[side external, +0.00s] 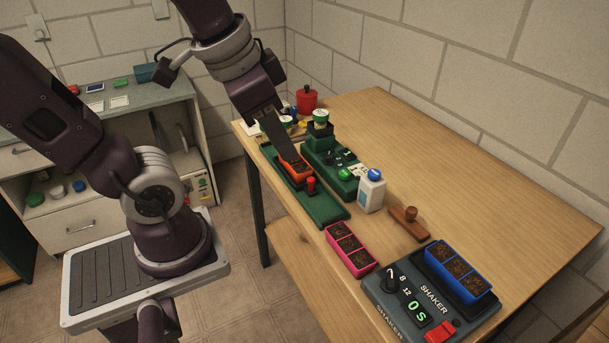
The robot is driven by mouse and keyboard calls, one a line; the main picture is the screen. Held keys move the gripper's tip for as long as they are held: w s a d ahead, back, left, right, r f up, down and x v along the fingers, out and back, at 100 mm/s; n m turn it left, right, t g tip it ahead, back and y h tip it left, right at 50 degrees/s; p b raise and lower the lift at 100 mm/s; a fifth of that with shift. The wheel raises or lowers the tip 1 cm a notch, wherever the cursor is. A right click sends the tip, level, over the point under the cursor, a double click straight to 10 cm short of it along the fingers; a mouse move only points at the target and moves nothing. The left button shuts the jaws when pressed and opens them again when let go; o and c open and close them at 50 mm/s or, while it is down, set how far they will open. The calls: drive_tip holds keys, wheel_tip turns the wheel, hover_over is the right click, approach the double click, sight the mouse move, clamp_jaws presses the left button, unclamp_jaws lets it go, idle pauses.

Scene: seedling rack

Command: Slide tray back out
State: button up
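An orange tray (302,177) with dark soil lies on the long green base (325,212) of a device. A red knob (311,184) stands at the tray's near end. My gripper (289,157) points down at the tray from the upper left, and its dark flat finger covers the tray's far part. The finger overlaps the tray in the picture, and I cannot tell whether it touches it. The gap between the fingers is hidden. The device's raised green body (319,155), with a dial and a green button, is just right of the tray.
A white bottle with a blue cap (371,192) and a wooden stamp (409,221) stand right of the device. A pink tray (351,249) lies nearer the front. A blue tray (459,272) sits on the grey shaker (391,305). The table's right side (480,170) is clear.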

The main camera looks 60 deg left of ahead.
drive_tip(key=w+a+f+m+g, duration=0.2)
drive_tip(key=w+a+f+m, duration=0.15)
drive_tip(key=w+a, duration=0.4)
drive_tip(key=m+g, duration=0.3)
drive_tip(key=m, duration=0.1)
hover_over(311, 178)
drive_tip(key=f, duration=1.3)
drive_tip(key=shift+d+f, duration=0.1)
drive_tip(key=shift+d, duration=0.1)
wheel_tip(311, 178, down, 7)
drive_tip(key=shift+r, duration=0.1)
drive_tip(key=shift+a+f, duration=0.1)
drive_tip(key=shift+f, duration=0.25)
drive_tip(key=shift+c, duration=0.4)
clamp_jaws()
